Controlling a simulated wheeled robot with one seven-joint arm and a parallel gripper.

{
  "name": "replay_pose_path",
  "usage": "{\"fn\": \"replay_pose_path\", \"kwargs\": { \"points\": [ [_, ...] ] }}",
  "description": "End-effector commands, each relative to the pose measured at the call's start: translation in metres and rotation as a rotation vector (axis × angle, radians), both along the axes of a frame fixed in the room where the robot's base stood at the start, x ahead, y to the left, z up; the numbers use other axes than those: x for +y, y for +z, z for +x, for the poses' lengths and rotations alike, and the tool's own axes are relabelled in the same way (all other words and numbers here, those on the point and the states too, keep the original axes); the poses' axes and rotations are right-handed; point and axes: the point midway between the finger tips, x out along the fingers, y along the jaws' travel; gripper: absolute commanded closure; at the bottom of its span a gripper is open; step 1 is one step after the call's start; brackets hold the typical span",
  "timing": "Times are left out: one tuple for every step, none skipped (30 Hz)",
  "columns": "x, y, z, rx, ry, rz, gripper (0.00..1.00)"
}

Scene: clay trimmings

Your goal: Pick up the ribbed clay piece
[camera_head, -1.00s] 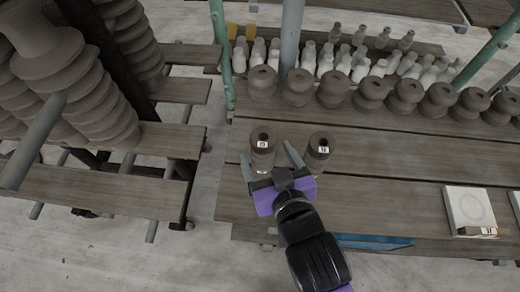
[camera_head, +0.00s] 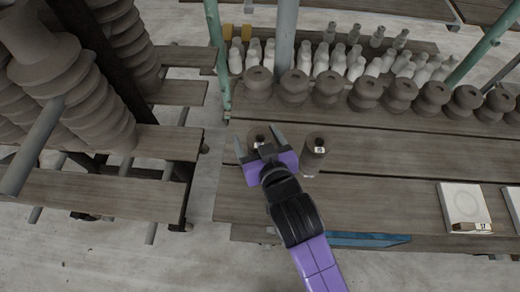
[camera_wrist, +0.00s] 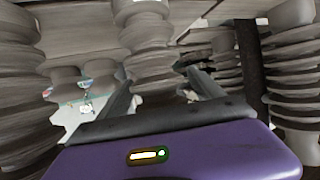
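Two small grey-brown clay pieces with white labels stand upright near the front left of the table. The left clay piece (camera_head: 256,131) lies between the spread fingers of my gripper (camera_head: 259,137), which hides most of its body. I cannot tell whether either finger touches it. The right clay piece (camera_head: 315,156) stands just right of my gripper, apart from it. In the wrist view, my open fingers (camera_wrist: 163,84) point at a ribbed clay body (camera_wrist: 150,62) in the middle. Ribs on the two labelled pieces are not clear in the head view.
A row of squat grey clay pieces (camera_head: 331,88) stands behind, with several pale bottle-like pieces (camera_head: 356,68) farther back. A white box (camera_head: 462,204) lies at the right. A rack with large ribbed columns (camera_head: 85,85) stands at the left. The table's middle (camera_head: 385,165) is clear.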

Motion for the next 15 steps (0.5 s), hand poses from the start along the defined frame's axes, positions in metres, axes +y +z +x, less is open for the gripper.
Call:
{"fn": "replay_pose_path", "kwargs": {
  "points": [
    [0.0000, -0.0001, -0.0001, 0.000, 0.000, 0.000, 0.36],
    [0.0000, -0.0001, -0.0001, 0.000, 0.000, 0.000, 0.42],
    [-0.0001, 0.0000, -0.0002, 0.000, 0.000, 0.000, 0.50],
    [-0.0001, 0.0000, -0.0002, 0.000, 0.000, 0.000, 0.56],
    [-0.0001, 0.0000, -0.0002, 0.000, 0.000, 0.000, 0.62],
    [-0.0001, 0.0000, -0.0002, 0.000, 0.000, 0.000, 0.70],
    [-0.0001, 0.0000, -0.0002, 0.000, 0.000, 0.000, 0.76],
    [-0.0001, 0.0000, -0.0003, 0.000, 0.000, 0.000, 0.81],
    [-0.0001, 0.0000, -0.0003, 0.000, 0.000, 0.000, 0.89],
    [-0.0001, 0.0000, -0.0003, 0.000, 0.000, 0.000, 0.95],
    [-0.0001, 0.0000, -0.0003, 0.000, 0.000, 0.000, 1.00],
    [-0.0001, -0.0001, -0.0003, 0.000, 0.000, 0.000, 1.00],
    [-0.0001, 0.0000, -0.0003, 0.000, 0.000, 0.000, 1.00],
    [-0.0001, -0.0001, -0.0003, 0.000, 0.000, 0.000, 1.00],
    [0.0001, 0.0021, 0.0002, -0.004, 0.000, 0.001, 1.00]
  ]
}}
